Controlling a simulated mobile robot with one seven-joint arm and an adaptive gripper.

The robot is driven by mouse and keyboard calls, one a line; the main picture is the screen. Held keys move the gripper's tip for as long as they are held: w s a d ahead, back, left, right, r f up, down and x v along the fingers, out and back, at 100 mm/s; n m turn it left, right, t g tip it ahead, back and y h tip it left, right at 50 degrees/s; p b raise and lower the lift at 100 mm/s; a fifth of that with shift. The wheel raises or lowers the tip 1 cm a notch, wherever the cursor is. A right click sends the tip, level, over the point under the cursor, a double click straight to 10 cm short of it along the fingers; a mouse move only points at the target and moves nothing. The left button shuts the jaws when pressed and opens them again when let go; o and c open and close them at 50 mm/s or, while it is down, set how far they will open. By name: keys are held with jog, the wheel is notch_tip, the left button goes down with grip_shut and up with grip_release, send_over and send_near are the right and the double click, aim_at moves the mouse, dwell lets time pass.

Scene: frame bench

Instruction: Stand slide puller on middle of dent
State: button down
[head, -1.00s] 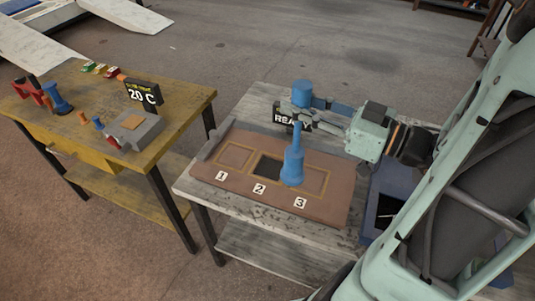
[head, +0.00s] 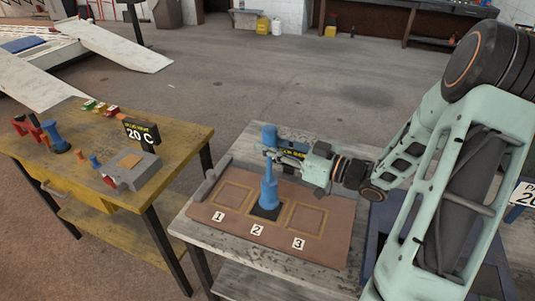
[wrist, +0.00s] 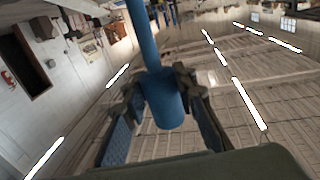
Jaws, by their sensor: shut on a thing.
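The blue slide puller (head: 268,188) is upright over the dark middle square (head: 266,213) marked 2 on the brown panel (head: 330,250). Its wide lower end overlaps the dark square in the head view; I cannot tell whether it touches. My gripper (head: 272,153) is shut on the puller's upper part, coming from the right. In the wrist view the blue rod and thick blue cylinder (wrist: 162,98) sit between the fingers (wrist: 160,85). The dent itself cannot be made out; the puller covers part of the dark square.
Outlined squares 1 (head: 234,194) and 3 (head: 304,217) flank the middle one. A grey bar (head: 208,184) lies along the panel's left edge. A dark sign stands partly hidden behind my gripper. A yellow bench (head: 180,150) with tools and a 20 C display (head: 142,133) stands left.

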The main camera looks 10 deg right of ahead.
jog(key=shift+w+a+f, duration=0.15)
jog(key=shift+w+f, duration=0.35)
jog(key=shift+f, duration=1.6)
jog(key=c, duration=1.6)
grip_release()
jog(key=shift+f, duration=0.1)
jog(key=shift+r, duration=0.25)
jog(key=b+v, duration=0.2)
jog(key=v, duration=1)
jog(key=shift+s+f, duration=0.1)
